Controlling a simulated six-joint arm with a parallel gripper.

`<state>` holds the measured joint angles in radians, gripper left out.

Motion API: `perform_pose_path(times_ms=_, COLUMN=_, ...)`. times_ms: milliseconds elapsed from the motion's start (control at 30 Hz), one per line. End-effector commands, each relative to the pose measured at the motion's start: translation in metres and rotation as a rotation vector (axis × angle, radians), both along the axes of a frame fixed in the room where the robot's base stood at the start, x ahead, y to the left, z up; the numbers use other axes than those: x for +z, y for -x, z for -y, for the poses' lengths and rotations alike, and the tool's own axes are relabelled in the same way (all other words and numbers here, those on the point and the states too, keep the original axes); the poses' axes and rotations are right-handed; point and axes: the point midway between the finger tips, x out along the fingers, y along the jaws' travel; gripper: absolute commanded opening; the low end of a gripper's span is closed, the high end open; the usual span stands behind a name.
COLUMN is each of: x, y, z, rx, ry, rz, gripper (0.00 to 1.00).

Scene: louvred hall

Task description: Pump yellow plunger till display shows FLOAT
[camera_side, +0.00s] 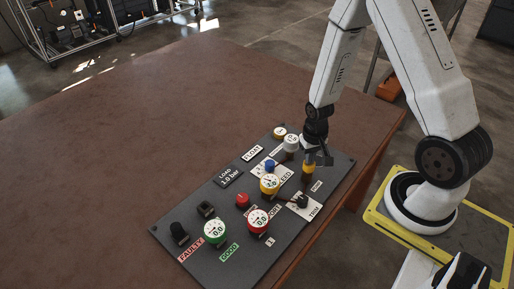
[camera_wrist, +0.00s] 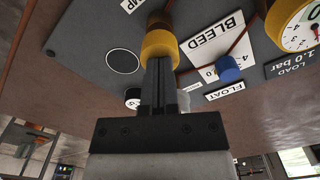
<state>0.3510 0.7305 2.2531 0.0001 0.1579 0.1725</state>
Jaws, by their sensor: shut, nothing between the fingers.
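The yellow plunger (camera_side: 308,168) stands on a dark sloping panel (camera_side: 205,200), on its right side. In the wrist view its yellow cap (camera_wrist: 160,42) is right at the fingertips. My gripper (camera_side: 311,153) is shut and empty, pointing down at the plunger's top; it also shows in the wrist view (camera_wrist: 159,62). The fingertips seem to touch the cap, but I cannot be sure. A dark display (camera_side: 229,178) reads LOAD 1.0 bar. A light plate beside it reads FLOAT (camera_side: 252,154); it also shows in the wrist view (camera_wrist: 225,91).
The panel also bears a yellow-ringed gauge (camera_side: 270,184), a red gauge (camera_side: 258,221), a green gauge (camera_side: 214,231), a blue knob (camera_side: 270,165) by the BLEED label, a red knob (camera_side: 243,199) and black parts. The brown table (camera_side: 130,120) is clear to the left.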

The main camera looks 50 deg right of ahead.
Motion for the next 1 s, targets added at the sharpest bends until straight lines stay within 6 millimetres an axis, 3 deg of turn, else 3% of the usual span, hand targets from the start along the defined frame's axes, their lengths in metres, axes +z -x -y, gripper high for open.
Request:
perform_pose_path(times_ms=667, x=0.009, y=-0.001, z=0.000, rx=0.000, ry=0.001, rz=0.002, gripper=0.00)
perform_pose_path(times_ms=1000, x=0.035, y=-0.001, z=0.000, rx=0.000, ry=0.001, rz=0.003, gripper=0.00)
